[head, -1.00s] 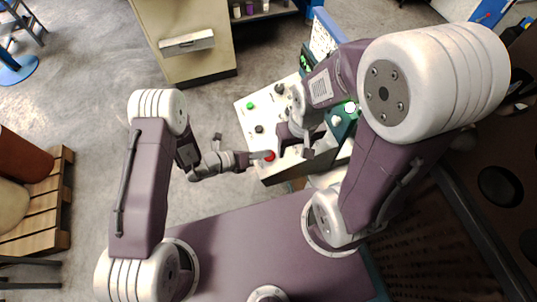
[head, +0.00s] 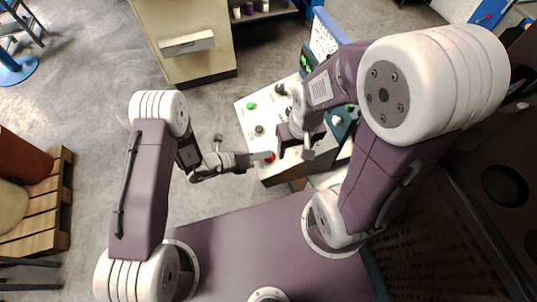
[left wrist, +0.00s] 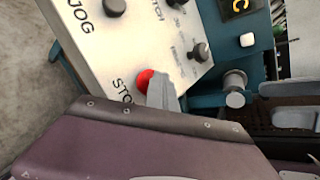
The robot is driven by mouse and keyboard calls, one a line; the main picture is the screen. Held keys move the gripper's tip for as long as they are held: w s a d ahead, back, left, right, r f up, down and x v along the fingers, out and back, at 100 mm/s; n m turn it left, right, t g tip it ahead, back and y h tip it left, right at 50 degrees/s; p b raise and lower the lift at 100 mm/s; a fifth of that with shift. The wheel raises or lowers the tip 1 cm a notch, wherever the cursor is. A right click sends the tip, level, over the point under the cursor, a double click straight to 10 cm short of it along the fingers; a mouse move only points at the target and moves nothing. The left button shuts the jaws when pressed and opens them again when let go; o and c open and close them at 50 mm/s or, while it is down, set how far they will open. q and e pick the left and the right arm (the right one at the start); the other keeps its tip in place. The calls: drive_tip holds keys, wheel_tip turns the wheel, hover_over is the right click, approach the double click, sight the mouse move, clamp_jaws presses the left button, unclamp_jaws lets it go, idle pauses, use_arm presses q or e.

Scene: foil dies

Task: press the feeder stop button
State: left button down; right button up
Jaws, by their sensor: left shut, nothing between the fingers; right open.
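The red stop button (head: 269,157) sits at the near edge of the white control panel (head: 272,152). In the left wrist view the red button (left wrist: 145,79) shows beside the lettering "STO", the rest of which is hidden. My left gripper (head: 268,155) is shut and empty, with its tip at the red button. In the left wrist view its grey fingertip (left wrist: 160,92) overlaps the button's right side; I cannot tell whether it presses it down. My right gripper (head: 307,146) is open and empty above the panel's right part.
A green button (head: 250,105) and several black knobs (head: 259,129) are on the same panel. A black knob (left wrist: 200,52) is close to the fingertip in the left wrist view. A beige cabinet (head: 188,62) stands behind. The floor left of the panel is clear.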

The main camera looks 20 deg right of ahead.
use_arm(q)
drive_tip(key=shift+a+r+p, duration=0.3)
drive_tip(key=shift+r+p, duration=0.3)
drive_tip(key=shift+r, duration=0.3)
drive_tip(key=shift+r, duration=0.1)
drive_tip(key=r+p, duration=0.1)
drive_tip(key=a+r+p, duration=0.1)
drive_tip(key=r, duration=0.1)
drive_tip(key=r+p, duration=0.1)
drive_tip(key=p, duration=0.1)
drive_tip(key=shift+a+r, duration=0.25)
